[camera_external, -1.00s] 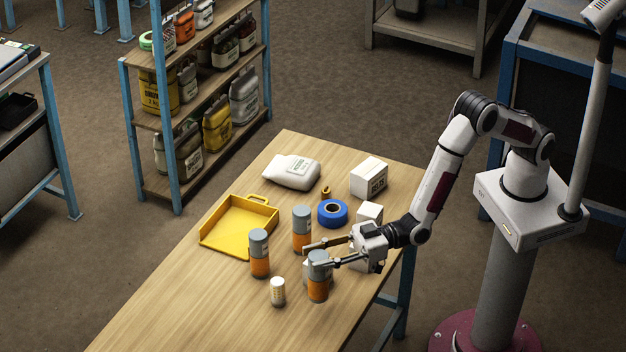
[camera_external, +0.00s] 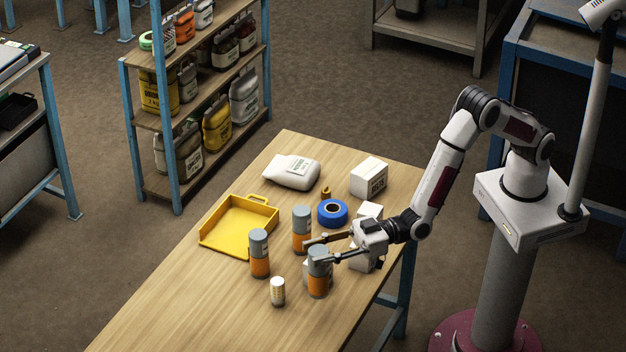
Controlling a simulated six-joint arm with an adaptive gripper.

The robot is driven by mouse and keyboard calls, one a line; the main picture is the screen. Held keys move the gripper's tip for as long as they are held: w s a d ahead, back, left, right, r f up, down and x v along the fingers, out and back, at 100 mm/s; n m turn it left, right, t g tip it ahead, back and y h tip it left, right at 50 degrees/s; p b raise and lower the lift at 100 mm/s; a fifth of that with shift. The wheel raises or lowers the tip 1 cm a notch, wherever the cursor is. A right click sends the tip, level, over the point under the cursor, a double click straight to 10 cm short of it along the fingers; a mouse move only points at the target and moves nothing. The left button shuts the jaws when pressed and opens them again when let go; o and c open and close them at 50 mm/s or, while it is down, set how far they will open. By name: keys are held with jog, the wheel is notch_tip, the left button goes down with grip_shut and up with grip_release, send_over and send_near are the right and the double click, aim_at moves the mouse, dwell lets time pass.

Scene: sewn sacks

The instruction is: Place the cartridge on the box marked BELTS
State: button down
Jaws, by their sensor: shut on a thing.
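My gripper (camera_external: 311,251) is shut on a grey and orange cartridge (camera_external: 319,285), with one finger on each side of its upper part. The cartridge is upright, at or just above the tabletop; any gap below it is too small to tell. Two similar grey and orange cylinders stand nearby, one to the left (camera_external: 259,254) and one behind (camera_external: 302,230). The white box with dark lettering that seems to read BELTS (camera_external: 369,178) sits at the back right of the table, its top bare.
A white sack (camera_external: 292,173), yellow tray (camera_external: 233,236) and small pale cylinder (camera_external: 277,291) are also on the table (camera_external: 190,300). Its front left is clear.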

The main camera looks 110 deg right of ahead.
jog(key=shift+d+r, duration=0.1)
jog(key=shift+w+d, duration=0.1)
jog(key=shift+d, duration=0.2)
jog(key=s+d+r+m+g+h, duration=0.1)
jog(key=s+d+r+m+h, duration=0.2)
jog(key=d, duration=0.7)
jog(key=s+d+r+m+g+h, duration=0.1)
jog(key=d+r+m+h, duration=0.3)
jog(key=d, duration=0.6)
jog(key=s+d+r+m+g+h, duration=0.15)
jog(key=d+h, duration=0.25)
jog(key=d, duration=0.6)
jog(key=s+d+r+m+g+h, duration=0.1)
jog(key=s+d+m+g+h, duration=0.45)
jog(key=s+d, duration=0.65)
jog(key=s+d+m+g+h, duration=0.1)
jog(key=s+d+m+g, duration=0.1)
jog(key=s+g, duration=0.2)
jog(key=s+d+m+g+h, duration=0.1)
jog(key=s+g, duration=0.4)
jog(key=s, duration=0.6)
jog(key=shift+s+d+f+m, duration=0.15)
jog(key=shift+d+f+m, duration=0.25)
jog(key=shift+m, duration=0.4)
jog(key=shift+f+h, duration=0.1)
jog(key=shift+h, duration=0.15)
